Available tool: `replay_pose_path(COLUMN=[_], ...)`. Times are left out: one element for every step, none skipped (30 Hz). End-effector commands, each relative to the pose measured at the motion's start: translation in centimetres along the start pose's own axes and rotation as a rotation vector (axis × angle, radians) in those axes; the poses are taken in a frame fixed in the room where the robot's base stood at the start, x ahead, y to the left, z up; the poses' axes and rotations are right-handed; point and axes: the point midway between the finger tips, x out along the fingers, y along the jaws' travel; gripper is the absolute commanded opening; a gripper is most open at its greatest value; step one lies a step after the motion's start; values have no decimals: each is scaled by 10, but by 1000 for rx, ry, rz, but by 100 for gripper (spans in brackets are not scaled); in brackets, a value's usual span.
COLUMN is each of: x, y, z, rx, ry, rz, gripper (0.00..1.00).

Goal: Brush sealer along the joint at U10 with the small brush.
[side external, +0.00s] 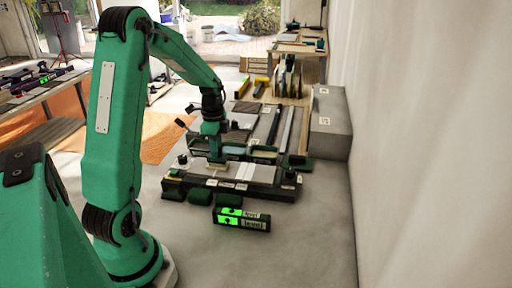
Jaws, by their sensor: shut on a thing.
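My gripper (212,143) is over the tile bed, pointing down. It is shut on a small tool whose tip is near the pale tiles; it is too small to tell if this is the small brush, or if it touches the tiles. The pale tiles (245,172) lie in a row on a dark base (262,190) with small white labels along its front. The labels are too small to read, so I cannot tell which joint is U10. No sealer can be made out.
Trays and long bars (285,127) lie behind. A grey block (330,125) stands by the right wall. The front right floor is clear.

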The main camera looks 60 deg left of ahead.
Motion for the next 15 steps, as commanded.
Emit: replay_pose_path(x=[1, 1, 1, 1, 1, 2, 2, 2, 2, 2, 2, 2, 2, 1, 1], y=[2, 3, 3, 4, 4, 4, 4, 4, 5, 5, 6, 7, 8, 10, 11], z=[0, 0, 0, 0, 0, 0, 0, 0, 0, 0, 0, 0, 0, 0, 0], rx=[0, 0, 0, 0, 0, 0, 0, 0, 0, 0, 0, 0, 0, 0, 0], ry=[-1, -1, -1, -1, -1, -1, -1, -1, -1, -1, -1, -1, -1, -1, -1], rz=[4, 4, 5, 5, 5, 6, 6, 6, 7, 7, 8, 8, 8, 8, 8], gripper=[0, 0, 0, 0, 0, 0, 0, 0, 0, 0, 0, 0, 0, 0, 0])
